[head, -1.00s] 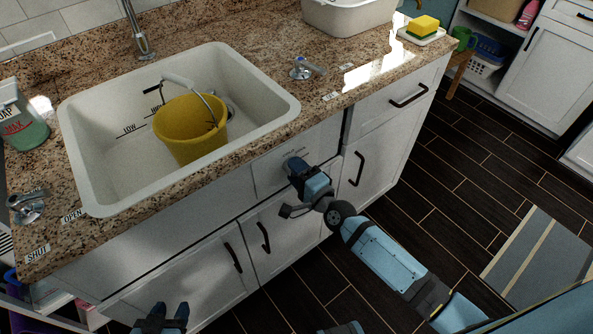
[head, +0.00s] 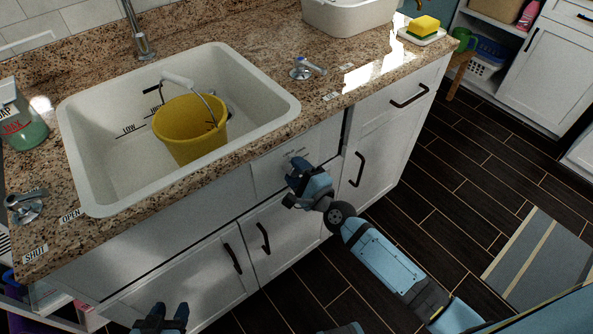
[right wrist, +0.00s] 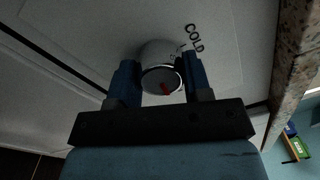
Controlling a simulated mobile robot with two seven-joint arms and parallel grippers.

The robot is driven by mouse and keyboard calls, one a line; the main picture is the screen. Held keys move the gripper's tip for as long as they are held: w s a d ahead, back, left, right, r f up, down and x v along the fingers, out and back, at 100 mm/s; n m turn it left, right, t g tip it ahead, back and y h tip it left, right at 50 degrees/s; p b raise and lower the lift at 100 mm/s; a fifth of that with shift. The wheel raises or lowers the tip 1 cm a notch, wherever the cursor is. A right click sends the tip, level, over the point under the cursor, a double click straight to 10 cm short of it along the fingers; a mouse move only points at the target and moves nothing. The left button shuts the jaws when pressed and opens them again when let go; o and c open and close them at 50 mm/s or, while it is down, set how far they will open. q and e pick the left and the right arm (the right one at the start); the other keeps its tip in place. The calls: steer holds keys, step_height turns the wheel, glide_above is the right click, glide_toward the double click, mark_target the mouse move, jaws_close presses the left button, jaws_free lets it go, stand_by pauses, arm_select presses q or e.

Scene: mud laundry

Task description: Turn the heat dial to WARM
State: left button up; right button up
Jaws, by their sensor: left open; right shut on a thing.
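The heat dial (right wrist: 161,76) is a round pale knob with a red mark on its face, on a pale front panel in the right wrist view. The word COLD (right wrist: 194,39) is printed beside it; other markings are too small or hidden. My right gripper (right wrist: 160,66) is shut on the dial, with one finger on each side. In the head view my right gripper (head: 298,170) is at the white panel (head: 265,178) under the counter and hides the dial. My left gripper (head: 162,313) is open and empty at the bottom edge, in front of the lower cabinet.
The granite counter (head: 245,148) overhangs close above my right gripper. A sink (head: 90,150) holds a yellow bucket (head: 185,135). Cabinet handles (head: 264,238) stick out below the panel. A blue faucet handle (head: 307,68) stands on the counter. The dark floor (head: 440,200) at right is mostly clear.

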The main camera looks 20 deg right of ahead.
steer(key=o, duration=0.9)
steer(key=v, duration=1.4)
steer(key=shift+f, duration=0.1)
